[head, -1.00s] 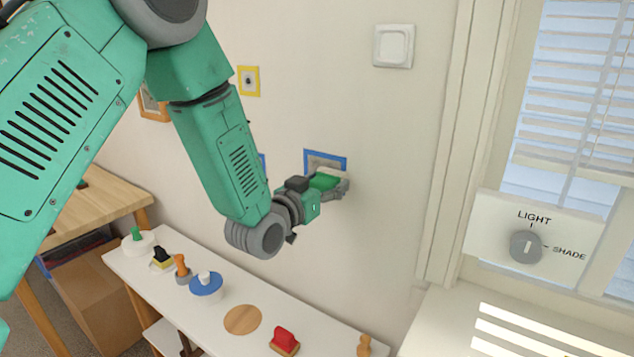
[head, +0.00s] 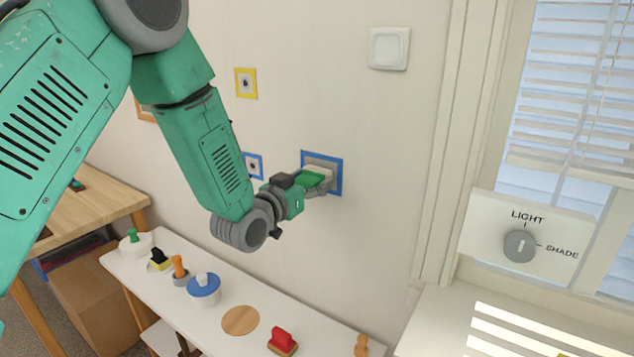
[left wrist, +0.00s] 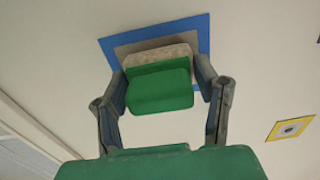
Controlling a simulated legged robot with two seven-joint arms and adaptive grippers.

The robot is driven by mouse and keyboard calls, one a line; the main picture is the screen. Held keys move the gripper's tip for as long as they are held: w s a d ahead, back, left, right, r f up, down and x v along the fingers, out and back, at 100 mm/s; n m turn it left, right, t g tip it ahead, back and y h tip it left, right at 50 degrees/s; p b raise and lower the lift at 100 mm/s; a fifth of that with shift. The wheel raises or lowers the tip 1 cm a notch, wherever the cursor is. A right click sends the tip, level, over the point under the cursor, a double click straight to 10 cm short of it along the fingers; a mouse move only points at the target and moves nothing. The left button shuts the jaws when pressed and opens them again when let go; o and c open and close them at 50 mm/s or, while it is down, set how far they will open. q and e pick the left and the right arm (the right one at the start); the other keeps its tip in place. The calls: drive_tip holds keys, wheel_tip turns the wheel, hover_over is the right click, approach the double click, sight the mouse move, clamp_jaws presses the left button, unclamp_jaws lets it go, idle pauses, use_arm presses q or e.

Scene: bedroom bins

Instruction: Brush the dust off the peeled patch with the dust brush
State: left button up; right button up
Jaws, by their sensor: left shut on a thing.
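The peeled patch (head: 334,174) is a grey-beige area on the wall, framed by blue tape. In the left wrist view, part of the patch (left wrist: 128,48) shows behind the brush. My left gripper (head: 319,182) is shut on the dust brush (head: 310,179), which has a green body and pale bristles. In the left wrist view, the green body of the brush (left wrist: 160,92) sits between both fingers, with its bristles toward the patch. The brush lies in front of the patch and hides part of it. I cannot tell whether the bristles touch the wall. My right gripper is not in view.
A white shelf (head: 205,320) below holds several knobbed tools, a blue-lidded pot (head: 204,287) and a red-handled tool (head: 283,341). Smaller blue-taped (head: 254,166) and yellow-framed (head: 246,83) spots are on the wall. A light switch (head: 389,48) is at upper right.

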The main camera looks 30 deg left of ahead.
sight(336, 176)
use_arm(q)
drive_tip(key=a, duration=0.4)
drive_tip(key=shift+s+d+r+p, duration=0.1)
drive_tip(key=shift+d+r+p, duration=0.05)
drive_tip(key=shift+d, duration=0.9)
drive_tip(key=shift+s+d+r+p, duration=0.1)
drive_tip(key=shift+d+r+p, duration=0.05)
drive_tip(key=shift+d, duration=0.85)
drive_tip(key=shift+w+d, duration=0.1)
drive_tip(key=shift+d, duration=1.9)
drive_tip(key=shift+w+a+r, duration=0.1)
drive_tip(key=shift+a, duration=1.6)
drive_tip(key=a, duration=0.5)
drive_tip(key=shift+w, duration=0.1)
drive_tip(key=shift+d, duration=0.1)
drive_tip(key=s, duration=0.6)
drive_tip(key=shift+a+p, duration=0.2)
drive_tip(key=shift+p, duration=0.25)
